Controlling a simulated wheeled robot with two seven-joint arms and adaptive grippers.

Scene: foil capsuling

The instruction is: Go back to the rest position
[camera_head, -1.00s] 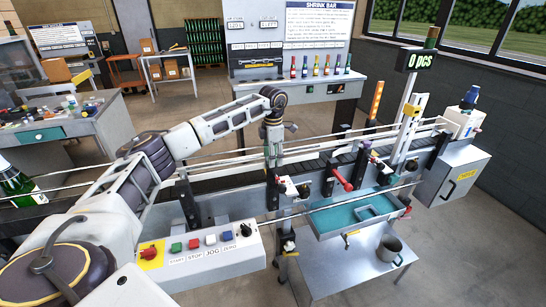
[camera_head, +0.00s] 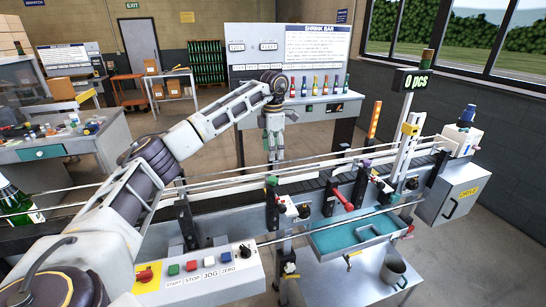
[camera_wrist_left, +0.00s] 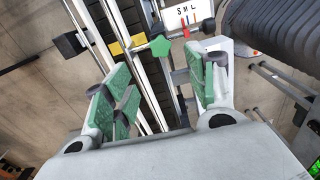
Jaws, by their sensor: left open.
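My left gripper (camera_head: 273,158) hangs pointing down over the conveyor line in the head view, at the end of my raised left arm. In the left wrist view its green-padded fingers (camera_wrist_left: 160,100) are spread wide with nothing between the pads. A green knob (camera_wrist_left: 160,47) shows beyond the fingers, apart from them; it is also in the head view (camera_head: 272,181), below the gripper. My right gripper is not in view.
The conveyor (camera_head: 320,180) runs across the middle with guide rails and clamps. A button panel (camera_head: 205,265) is in front, with a teal tray (camera_head: 355,235) to its right. A mug (camera_head: 393,268) is on the lower shelf. A green bottle (camera_head: 15,200) stands at the far left.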

